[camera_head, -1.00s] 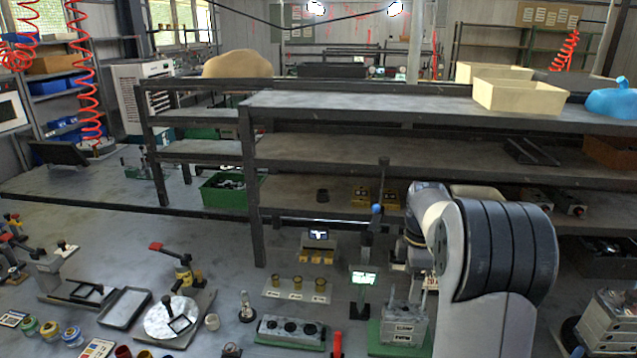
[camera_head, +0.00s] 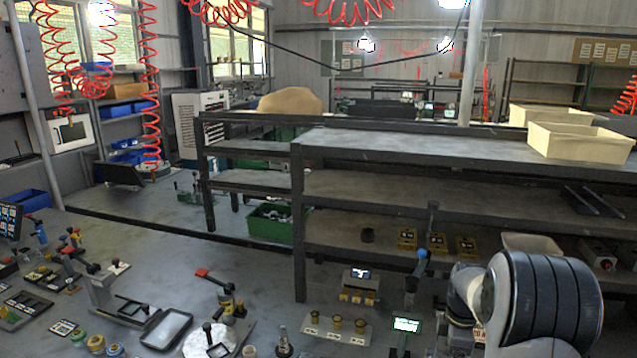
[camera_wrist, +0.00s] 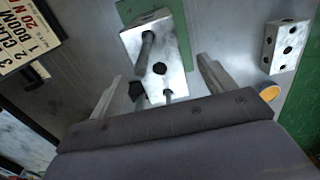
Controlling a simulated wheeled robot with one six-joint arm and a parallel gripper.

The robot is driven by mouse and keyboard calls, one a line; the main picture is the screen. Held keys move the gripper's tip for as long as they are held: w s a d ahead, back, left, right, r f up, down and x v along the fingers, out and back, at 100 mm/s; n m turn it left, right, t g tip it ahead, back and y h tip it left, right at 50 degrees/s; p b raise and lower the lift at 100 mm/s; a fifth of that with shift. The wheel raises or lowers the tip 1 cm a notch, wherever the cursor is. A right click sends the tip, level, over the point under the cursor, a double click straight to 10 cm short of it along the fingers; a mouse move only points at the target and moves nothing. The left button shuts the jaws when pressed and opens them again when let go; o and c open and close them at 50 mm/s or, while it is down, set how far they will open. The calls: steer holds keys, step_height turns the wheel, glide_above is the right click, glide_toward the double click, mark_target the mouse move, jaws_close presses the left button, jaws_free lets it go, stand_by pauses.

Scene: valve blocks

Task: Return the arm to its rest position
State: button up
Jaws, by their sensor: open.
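My arm (camera_head: 545,300) stands at the lower right of the head view, bent over, with its elbow cover towards the camera. Its end is hidden there behind the arm itself. In the wrist view my gripper (camera_wrist: 160,85) shows two fingers spread apart, with nothing held between them. Beyond the fingers is a silver metal block (camera_wrist: 174,62) with dark holes and grey pins, on a green plate (camera_wrist: 183,25). I cannot tell how far the fingertips are from it. A second silver block with holes (camera_wrist: 287,45) is at the right.
A printed sign (camera_wrist: 28,32) is at the wrist view's upper left, and a yellow round part (camera_wrist: 269,93) at the right. In the head view a grey shelf rack (camera_head: 400,187) stands behind the bench. Fixtures, a grey tray (camera_head: 166,329) and a small lit screen (camera_head: 406,324) crowd the bench.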

steer(key=shift+f+b, duration=0.35)
steer(key=shift+f, duration=0.15)
step_height(320, 180, up, 11)
steer(key=b, duration=0.1)
step_height(320, 180, down, 11)
steer(key=shift+r+p, duration=0.1)
steer(key=shift+p, duration=0.45)
step_height(320, 180, up, 6)
steer(key=p, duration=0.4)
steer(key=shift+r, duration=0.1)
steer(key=shift+r+p, duration=0.35)
steer(key=shift+a, duration=0.1)
